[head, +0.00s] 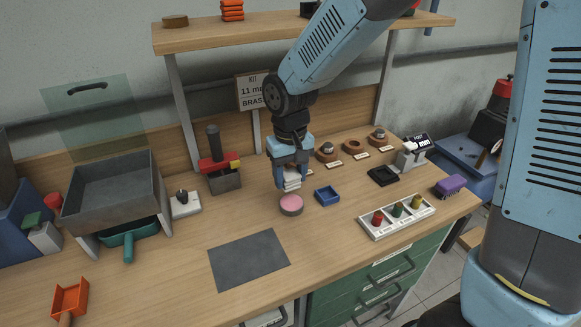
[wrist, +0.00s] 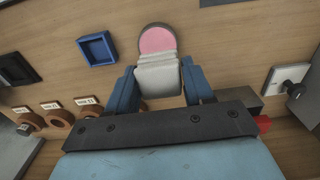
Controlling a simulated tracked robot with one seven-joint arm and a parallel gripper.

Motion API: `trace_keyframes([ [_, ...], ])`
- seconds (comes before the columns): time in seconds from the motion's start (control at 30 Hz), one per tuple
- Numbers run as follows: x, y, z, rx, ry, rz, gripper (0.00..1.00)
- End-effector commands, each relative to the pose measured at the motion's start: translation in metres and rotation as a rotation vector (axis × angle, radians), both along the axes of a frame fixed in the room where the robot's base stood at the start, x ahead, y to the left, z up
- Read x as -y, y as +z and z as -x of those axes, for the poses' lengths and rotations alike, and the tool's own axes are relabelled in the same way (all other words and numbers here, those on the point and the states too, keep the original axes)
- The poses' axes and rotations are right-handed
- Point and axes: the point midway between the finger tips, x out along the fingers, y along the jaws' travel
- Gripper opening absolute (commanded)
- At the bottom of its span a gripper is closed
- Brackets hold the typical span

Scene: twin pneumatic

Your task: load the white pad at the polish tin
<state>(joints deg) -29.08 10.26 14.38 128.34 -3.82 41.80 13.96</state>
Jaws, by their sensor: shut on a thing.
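My gripper (head: 291,184) is shut on a white pad (head: 292,183), which also shows between the blue fingers in the wrist view (wrist: 159,78). The polish tin (head: 291,205) is a round tin with a pink top, standing on the bench just below and in front of the pad. In the wrist view the pink polish tin (wrist: 157,40) shows just beyond the pad's far end, and the pad hides part of its near side. I cannot tell whether the pad touches the tin.
A small blue tray (head: 327,196) sits right of the tin. A white rack with coloured pieces (head: 397,217) stands farther right. A grey mat (head: 249,260) lies in front. A red-and-black device (head: 220,165) stands to the left. Round wooden holders (head: 352,146) are behind right.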

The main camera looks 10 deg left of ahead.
Motion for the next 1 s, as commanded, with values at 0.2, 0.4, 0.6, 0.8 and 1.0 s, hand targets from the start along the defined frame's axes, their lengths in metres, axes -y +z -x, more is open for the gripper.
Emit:
trace_keyframes([
  [0.2, 0.004, -0.022, -0.002, -0.002, -0.010, 0.000, 0.28],
  [0.4, 0.005, -0.038, -0.004, -0.002, -0.012, 0.001, 0.28],
  [0.6, 0.006, -0.047, -0.004, -0.001, -0.013, 0.001, 0.28],
  [0.8, 0.006, -0.048, -0.004, -0.001, -0.014, 0.001, 0.28],
  [1.0, 0.005, -0.048, -0.004, 0.000, -0.014, 0.000, 0.28],
])
